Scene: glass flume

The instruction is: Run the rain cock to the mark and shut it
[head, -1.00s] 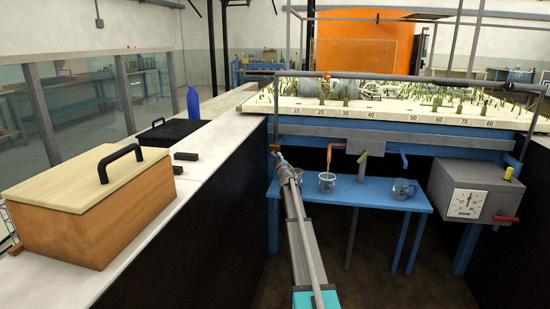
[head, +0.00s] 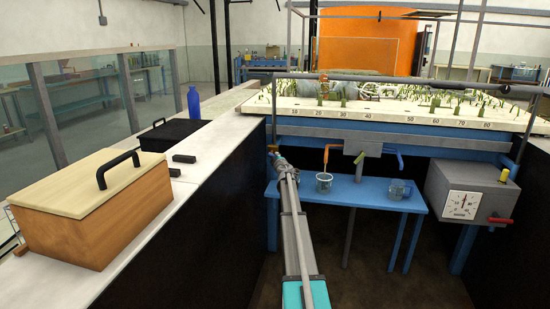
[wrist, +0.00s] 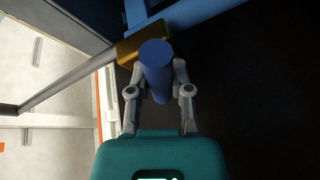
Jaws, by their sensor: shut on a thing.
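In the wrist view my gripper (wrist: 158,98) is shut on a blue cylindrical handle (wrist: 156,66). A brass-coloured valve body (wrist: 132,48) sits just behind the handle, by a grey pipe (wrist: 70,82). I take this to be the rain cock. In the head view my gripper (head: 277,158) reaches the left end of the flume's front; my arm and the distance hide the handle. A white dial (head: 463,205) is on the grey box at the right; its needle points about upright, its figures too small to read. I cannot make out a mark at the cock.
Orange (head: 331,152), green (head: 360,156) and blue (head: 400,159) outlets hang under the planted bed (head: 350,118). A beaker (head: 324,182) and a jug (head: 396,190) stand on the blue bench (head: 350,195). A wooden box (head: 95,215) is on the left ledge.

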